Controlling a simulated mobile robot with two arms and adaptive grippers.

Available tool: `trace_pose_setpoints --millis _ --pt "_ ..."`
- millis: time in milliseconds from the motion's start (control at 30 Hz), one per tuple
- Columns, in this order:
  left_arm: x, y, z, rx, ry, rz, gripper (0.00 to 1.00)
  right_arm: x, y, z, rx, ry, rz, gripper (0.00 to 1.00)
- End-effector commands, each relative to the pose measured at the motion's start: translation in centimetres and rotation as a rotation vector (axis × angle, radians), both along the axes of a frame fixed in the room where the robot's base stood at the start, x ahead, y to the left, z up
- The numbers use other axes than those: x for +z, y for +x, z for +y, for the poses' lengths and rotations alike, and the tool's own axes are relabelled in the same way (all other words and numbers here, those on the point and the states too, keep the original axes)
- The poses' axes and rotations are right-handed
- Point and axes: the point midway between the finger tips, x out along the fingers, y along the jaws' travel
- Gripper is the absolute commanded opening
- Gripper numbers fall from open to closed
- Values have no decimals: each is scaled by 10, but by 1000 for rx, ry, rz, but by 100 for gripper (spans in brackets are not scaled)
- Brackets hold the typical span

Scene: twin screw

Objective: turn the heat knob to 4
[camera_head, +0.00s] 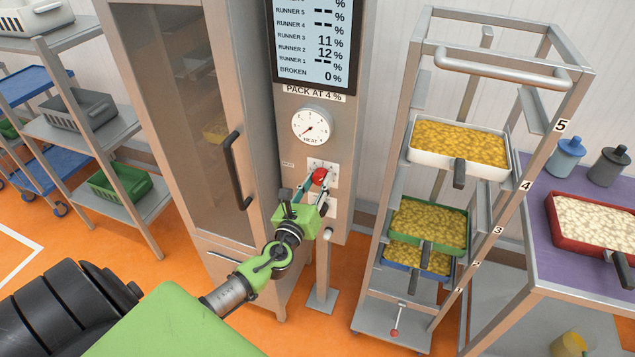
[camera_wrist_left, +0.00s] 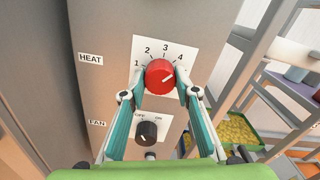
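The red heat knob (camera_wrist_left: 160,76) sits on a white dial plate with the numbers 1 to 4 showing around its top. Its pale mark points right and slightly up, below the number 4 in the left wrist view. In the head view the knob (camera_head: 319,176) is on the steel panel beside the cabinet door. My left gripper (camera_wrist_left: 161,80) has one fingertip on each side of the knob, closed against it as far as I can see. In the head view my left gripper (camera_head: 312,182) reaches it from the front left. My right gripper is not in view.
A black fan knob (camera_wrist_left: 147,132) sits below. Above are a round heat gauge (camera_head: 312,127) and a display (camera_head: 312,45) with a "PACK AT 4 %" label. The cabinet's door handle (camera_head: 237,170) is left; a rack (camera_head: 412,90) with full trays stands right.

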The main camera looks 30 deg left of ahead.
Motion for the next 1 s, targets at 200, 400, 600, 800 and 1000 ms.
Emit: trace_pose_setpoints --millis 200,400,600,800,1000 --pt "-1 0 0 -1 -1 2 45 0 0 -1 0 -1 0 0" --pt "0 -1 -1 0 -1 1 45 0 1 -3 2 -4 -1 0" --pt "-2 -21 -5 -2 -2 3 45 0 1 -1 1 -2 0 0" --pt "-3 -62 -15 -2 -2 5 45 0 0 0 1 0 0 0" --pt "-1 -97 -23 -1 -1 4 45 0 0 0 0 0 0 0"
